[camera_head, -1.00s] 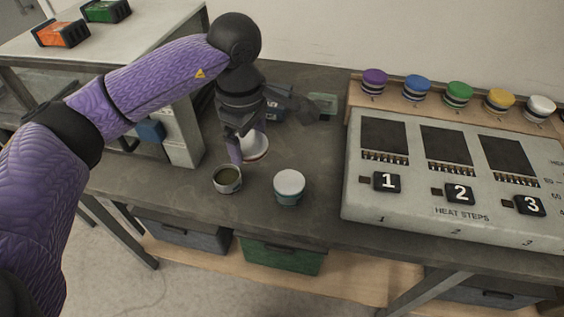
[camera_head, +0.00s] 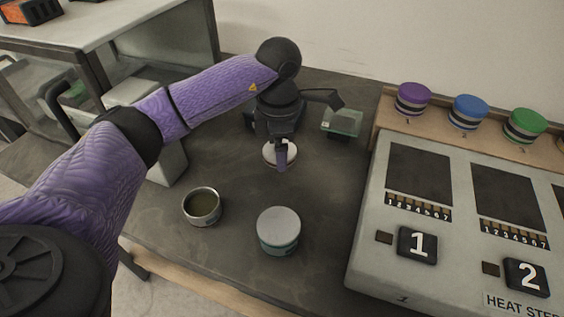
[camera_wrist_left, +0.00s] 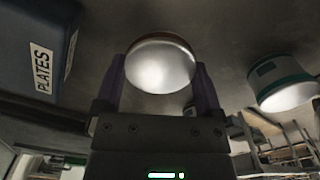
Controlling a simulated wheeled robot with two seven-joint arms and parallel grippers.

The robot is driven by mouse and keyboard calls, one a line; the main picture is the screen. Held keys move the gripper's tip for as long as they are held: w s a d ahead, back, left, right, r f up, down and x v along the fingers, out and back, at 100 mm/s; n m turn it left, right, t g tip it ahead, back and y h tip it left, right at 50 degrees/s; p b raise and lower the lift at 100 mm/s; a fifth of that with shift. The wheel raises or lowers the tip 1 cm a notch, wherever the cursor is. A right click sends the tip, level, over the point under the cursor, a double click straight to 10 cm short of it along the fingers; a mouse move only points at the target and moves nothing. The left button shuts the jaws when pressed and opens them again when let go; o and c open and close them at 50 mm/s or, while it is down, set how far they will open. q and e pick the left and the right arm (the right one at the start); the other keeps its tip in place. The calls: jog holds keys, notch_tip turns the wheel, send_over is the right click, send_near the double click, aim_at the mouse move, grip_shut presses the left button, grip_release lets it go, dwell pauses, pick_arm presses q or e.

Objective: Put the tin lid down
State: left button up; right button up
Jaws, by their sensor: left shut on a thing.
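My left gripper (camera_head: 280,160) is shut on the round pale tin lid (camera_head: 270,155), with a finger partly covering it in the head view. In the left wrist view the lid (camera_wrist_left: 160,66) sits between both fingers, its shiny face toward the camera. The lid is at or just above the dark bench; I cannot tell whether it touches. An open tin (camera_head: 202,208) with dark greenish contents stands in front and to the left. A closed tin (camera_head: 278,233) with a white top stands in front of the gripper. My right gripper is out of view.
The grey heat-step panel (camera_head: 365,235) stands at the right, with a wooden rack of coloured-topped tins (camera_head: 412,100) behind it. A small glassy green block (camera_head: 342,121) is behind the gripper. A dark box marked PLATES (camera_wrist_left: 38,55) shows in the left wrist view. Bench between gripper and panel is clear.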

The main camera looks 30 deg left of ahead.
pick_arm(q)
notch_tip(320, 180, down, 3)
jog(key=shift+r+b, duration=0.1)
jog(key=shift+b, duration=0.3)
jog(key=shift+r, duration=0.15)
jog(key=o, duration=0.9)
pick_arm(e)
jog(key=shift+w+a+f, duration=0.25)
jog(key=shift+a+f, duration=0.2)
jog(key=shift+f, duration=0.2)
pick_arm(q)
notch_tip(320, 180, up, 12)
jog(key=p, duration=0.5)
jog(key=shift+f, duration=0.2)
jog(key=shift+r, duration=0.3)
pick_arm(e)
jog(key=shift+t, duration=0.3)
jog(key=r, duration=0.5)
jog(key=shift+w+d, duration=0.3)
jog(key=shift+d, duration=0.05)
